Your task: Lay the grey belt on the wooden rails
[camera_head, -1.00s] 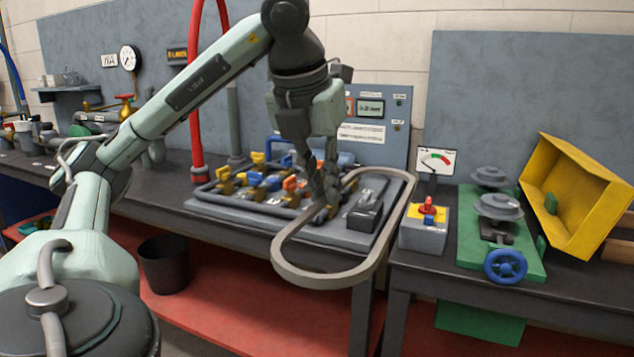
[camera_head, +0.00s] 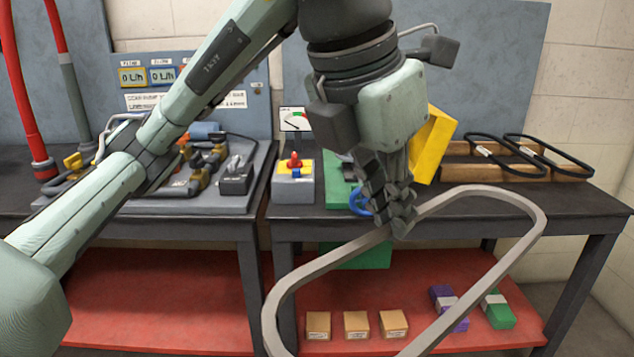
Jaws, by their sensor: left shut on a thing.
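The grey belt (camera_head: 283,302) is a large stiff-looking loop. My left gripper (camera_head: 402,222) is shut on its far side and holds it in the air in front of the table's edge. The belt spreads to both sides of the gripper, and its near end runs out of the bottom of the picture. The wooden rails (camera_head: 558,186) lie on the table at the back right. Two black belts (camera_head: 513,171) lie across them. The gripper is left of the rails and nearer to me. My right gripper is not in view.
A yellow bin (camera_head: 437,140) stands behind my left gripper. A box with a red button (camera_head: 294,183) and a valve with a blue wheel (camera_head: 358,202) stand to its left. The lower red shelf (camera_head: 160,300) holds several small boxes. Bare tabletop (camera_head: 585,204) lies before the rails.

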